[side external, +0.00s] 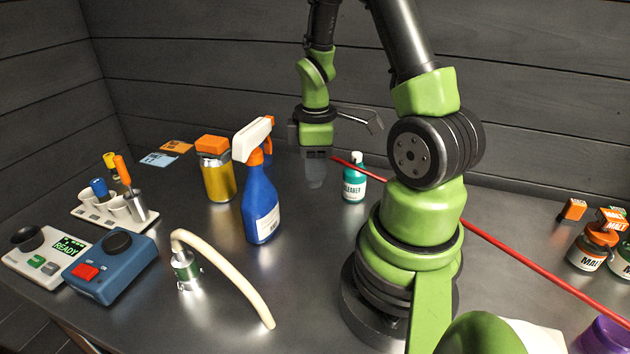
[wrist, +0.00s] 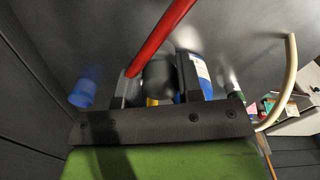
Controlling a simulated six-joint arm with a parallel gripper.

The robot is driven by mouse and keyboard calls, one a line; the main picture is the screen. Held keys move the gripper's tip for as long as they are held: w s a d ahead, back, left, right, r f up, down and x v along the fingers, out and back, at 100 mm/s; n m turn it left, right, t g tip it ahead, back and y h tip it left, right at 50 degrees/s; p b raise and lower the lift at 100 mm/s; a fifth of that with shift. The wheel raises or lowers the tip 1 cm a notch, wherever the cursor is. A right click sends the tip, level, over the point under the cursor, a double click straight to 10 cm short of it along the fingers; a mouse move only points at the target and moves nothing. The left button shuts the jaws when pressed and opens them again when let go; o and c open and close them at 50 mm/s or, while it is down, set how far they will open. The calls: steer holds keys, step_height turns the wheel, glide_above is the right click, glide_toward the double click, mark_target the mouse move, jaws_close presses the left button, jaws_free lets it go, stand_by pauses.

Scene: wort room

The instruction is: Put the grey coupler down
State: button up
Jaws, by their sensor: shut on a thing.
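My gripper (side external: 316,157) points down over the far middle of the metal table in the side view. In the wrist view its jaws (wrist: 160,80) are shut on a dark grey rounded piece, the grey coupler (wrist: 159,72). A red hose (side external: 500,243) runs from beside the jaws to the right; it also shows in the wrist view (wrist: 160,42), close to the left finger. The jaws mostly hide the coupler in the side view. A dim reflection lies below it; I cannot tell whether it touches the table.
A cleaner bottle (side external: 354,183) stands just right of my gripper. A blue spray bottle (side external: 261,205) and a yellow jar (side external: 217,175) stand to the left. A steel fitting with a cream hose (side external: 232,268) lies nearer the front. Bare table lies between the spray bottle and my base.

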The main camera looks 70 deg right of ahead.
steer(key=shift+w+d+r, duration=0.1)
steer(key=shift+r, duration=0.3)
steer(key=w+d+m, duration=0.1)
steer(key=w+d, duration=0.3)
steer(key=d, duration=0.3)
steer(key=w+d, duration=0.4)
steer(key=d, duration=0.3)
step_height(320, 180, down, 9)
steer(key=shift+s+a+f, duration=0.15)
steer(key=shift+f, duration=0.05)
steer(key=shift+f, duration=0.15)
steer(key=o, duration=0.9)
